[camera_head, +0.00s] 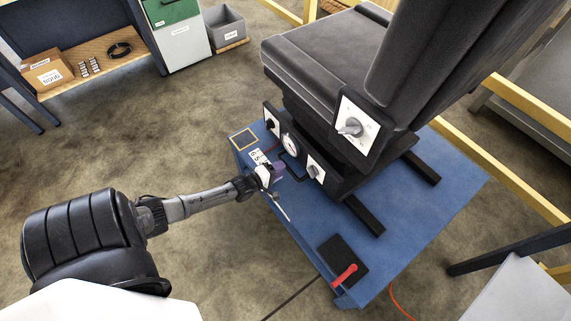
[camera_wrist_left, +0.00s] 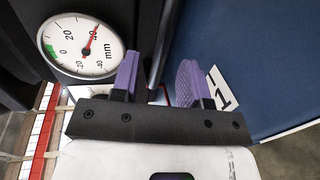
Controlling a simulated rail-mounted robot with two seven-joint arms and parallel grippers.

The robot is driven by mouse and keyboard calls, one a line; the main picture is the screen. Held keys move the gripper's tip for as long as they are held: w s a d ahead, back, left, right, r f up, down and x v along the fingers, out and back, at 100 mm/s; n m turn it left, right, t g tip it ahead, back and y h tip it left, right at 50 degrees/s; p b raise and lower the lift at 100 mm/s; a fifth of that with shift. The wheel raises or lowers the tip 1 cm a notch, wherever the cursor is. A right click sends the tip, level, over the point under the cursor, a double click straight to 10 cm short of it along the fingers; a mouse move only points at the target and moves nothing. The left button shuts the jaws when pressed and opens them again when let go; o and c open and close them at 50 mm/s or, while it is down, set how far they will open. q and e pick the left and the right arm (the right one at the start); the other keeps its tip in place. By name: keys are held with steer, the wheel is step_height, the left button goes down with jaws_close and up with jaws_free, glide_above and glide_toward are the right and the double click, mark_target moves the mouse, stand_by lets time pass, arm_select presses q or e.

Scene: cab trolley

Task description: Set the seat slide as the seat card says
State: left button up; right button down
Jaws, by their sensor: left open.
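The dark grey seat (camera_head: 315,62) stands on a blue trolley platform (camera_head: 430,205). A round gauge (camera_head: 291,145) is on the seat's base. In the left wrist view the gauge (camera_wrist_left: 82,48) is marked in mm and its red needle points close to the 40 mark. My left gripper (camera_head: 277,168) is at the platform's near left edge, just in front of the gauge. Its purple fingers (camera_wrist_left: 160,80) are open, and a dark bar (camera_wrist_left: 162,45) shows beyond the gap between them. White cards (camera_head: 258,157) with dark print lie by the gripper, too small to read and partly hidden.
Knobs on white plates (camera_head: 270,124) (camera_head: 315,171) (camera_head: 352,128) are on the seat's side. A red-handled lever (camera_head: 344,275) sits on a black plate at the platform's near corner. A yellow rail (camera_head: 500,175) runs behind. Shelf, cardboard box (camera_head: 47,73) and grey bin (camera_head: 225,27) are at the back left.

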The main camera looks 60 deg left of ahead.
arm_select(q)
steer(key=a+p+v, duration=0.1)
steer(key=p+v, duration=0.2)
steer(key=v, duration=0.7)
steer(key=shift+d+p, duration=0.4)
steer(key=shift+d, duration=0.05)
